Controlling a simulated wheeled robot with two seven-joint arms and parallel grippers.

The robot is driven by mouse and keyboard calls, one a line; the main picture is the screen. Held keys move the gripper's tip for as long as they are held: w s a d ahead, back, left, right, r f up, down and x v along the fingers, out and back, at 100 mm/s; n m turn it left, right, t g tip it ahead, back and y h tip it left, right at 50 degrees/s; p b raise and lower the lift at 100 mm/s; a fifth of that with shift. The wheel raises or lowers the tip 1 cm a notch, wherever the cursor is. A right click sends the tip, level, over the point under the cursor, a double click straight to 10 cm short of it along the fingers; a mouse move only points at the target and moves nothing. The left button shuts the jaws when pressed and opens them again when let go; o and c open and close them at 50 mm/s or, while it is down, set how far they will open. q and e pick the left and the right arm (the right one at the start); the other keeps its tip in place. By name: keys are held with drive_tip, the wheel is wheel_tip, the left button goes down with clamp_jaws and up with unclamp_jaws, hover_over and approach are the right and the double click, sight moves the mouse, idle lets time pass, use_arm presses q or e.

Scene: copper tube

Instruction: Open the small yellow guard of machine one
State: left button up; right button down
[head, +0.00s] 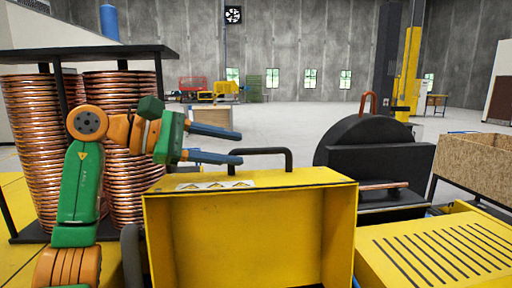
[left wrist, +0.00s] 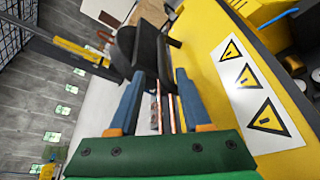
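The yellow guard (head: 250,230) stands in front of me in the head view, its hollow side facing me. A black bar handle (head: 287,152) rises from its top edge, beside a strip of warning triangles (head: 215,185). My left gripper (head: 240,147) is open, with its two blue fingers pointing right at the handle's left end. In the left wrist view the open fingers (left wrist: 160,74) have a dark bar between and beyond their tips, seemingly the handle; contact cannot be told. The warning triangles (left wrist: 248,75) lie beside the fingers on the yellow surface. My right gripper is not in view.
Copper tube coils (head: 35,150) stand on a black rack at the left, behind my left arm. A black half-round machine part (head: 375,140) is behind the guard. A slotted yellow cover (head: 435,255) is at the right, with a wooden crate (head: 480,160) beyond it.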

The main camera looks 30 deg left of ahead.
sight(258, 151)
use_arm(q)
drive_tip(key=w+d, duration=0.1)
drive_tip(key=d, duration=0.1)
drive_tip(key=w+d+f+p, duration=0.1)
drive_tip(key=w+d, duration=0.1)
drive_tip(key=shift+w+d, duration=0.15)
drive_tip(key=shift+d, duration=0.15)
drive_tip(key=shift+w+f, duration=0.15)
drive_tip(key=shift+w, duration=0.15)
drive_tip(key=shift+w+a+f, duration=0.1)
drive_tip(key=shift+a, duration=0.1)
clamp_jaws()
idle(0.6)
